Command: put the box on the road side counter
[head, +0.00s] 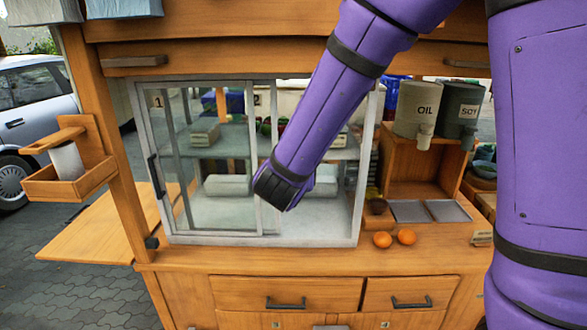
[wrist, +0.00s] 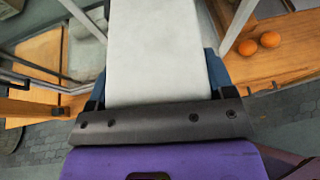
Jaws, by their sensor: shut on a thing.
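My gripper (wrist: 156,78) is shut on a pale whitish box (wrist: 158,40), with one blue finger along each side. The box reaches away from the gripper past the top edge of the wrist view. In the head view my wrist is in front of the glass cabinet (head: 208,240) and hides the fingers. A pale block (head: 326,180) shows just right of my wrist; I cannot tell whether it is the held box. A flat wooden flap (head: 95,238), possibly the road side counter, sticks out at the left, towards the car.
Another pale box (head: 228,186) lies on the cabinet floor behind glass. The cabinet's right half looks open. Two oranges (head: 394,238) lie on the front ledge, right of the cabinet. OIL (head: 416,108) and SOY (head: 459,110) dispensers stand at right. A bracket tray (head: 70,182) juts out at left.

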